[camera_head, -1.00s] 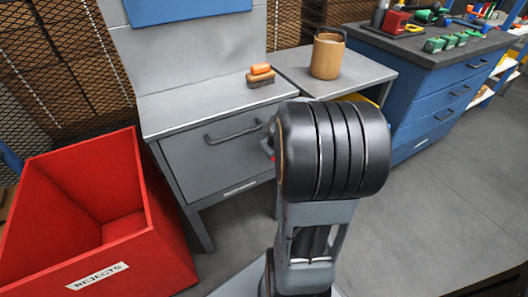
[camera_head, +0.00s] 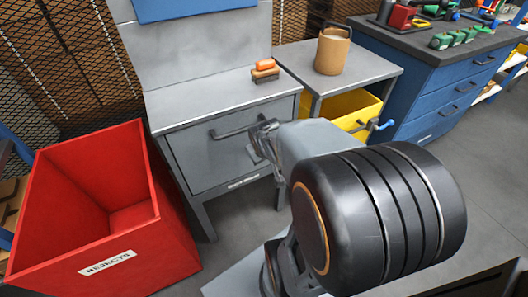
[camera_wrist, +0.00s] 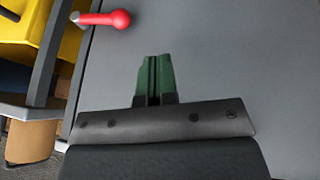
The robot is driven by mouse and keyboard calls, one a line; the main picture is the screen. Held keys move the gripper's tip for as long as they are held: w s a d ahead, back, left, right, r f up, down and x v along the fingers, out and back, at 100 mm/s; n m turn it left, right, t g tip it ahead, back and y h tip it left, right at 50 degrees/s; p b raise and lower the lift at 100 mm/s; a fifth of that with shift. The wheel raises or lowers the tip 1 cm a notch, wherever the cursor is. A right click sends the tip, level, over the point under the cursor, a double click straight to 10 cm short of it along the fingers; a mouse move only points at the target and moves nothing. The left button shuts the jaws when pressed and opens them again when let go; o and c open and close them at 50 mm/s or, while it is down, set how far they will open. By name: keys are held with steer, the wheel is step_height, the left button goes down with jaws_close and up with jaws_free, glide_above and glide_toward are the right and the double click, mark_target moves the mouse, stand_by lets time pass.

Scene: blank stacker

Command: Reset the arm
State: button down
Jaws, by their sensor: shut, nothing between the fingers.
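My gripper (camera_wrist: 153,79) shows in the wrist view as two dark green fingers pressed together, with nothing between them. A plain grey surface lies behind the fingers; I cannot tell how far off it is. In the head view my arm reaches from the lower right toward the grey cabinet (camera_head: 190,165). Its grey end is in front of the right part of the cabinet's drawer, close to the drawer handle (camera_head: 230,133). I cannot tell whether it touches the handle. The fingers are not clear in the head view.
A red rejects bin (camera_head: 165,235) stands at left. An orange-topped brush (camera_head: 265,72) lies on the cabinet top, with a tan mug (camera_head: 332,52) to its right. A yellow bin (camera_head: 345,103) sits below the mug. Floor at right is clear.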

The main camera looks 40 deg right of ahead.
steer(key=s+a+r+y+p, duration=0.1)
steer(key=a+r+p, duration=0.3)
steer(key=r+p, duration=0.4)
steer(key=s+a+r+g+y+p, duration=0.1)
steer(key=s+a+r+p, duration=0.1)
steer(key=a+r+p, duration=0.3)
steer(key=s+a+r+y+p, duration=0.1)
steer(key=a+r+p, duration=0.3)
steer(key=r+p, duration=0.8)
step_height(320, 180, up, 6)
steer(key=shift+s+a+r+n+g, duration=0.15)
steer(key=shift+s+a+n+g, duration=0.2)
steer(key=shift+s, duration=0.5)
steer(key=c, duration=1.8)
jaws_free()
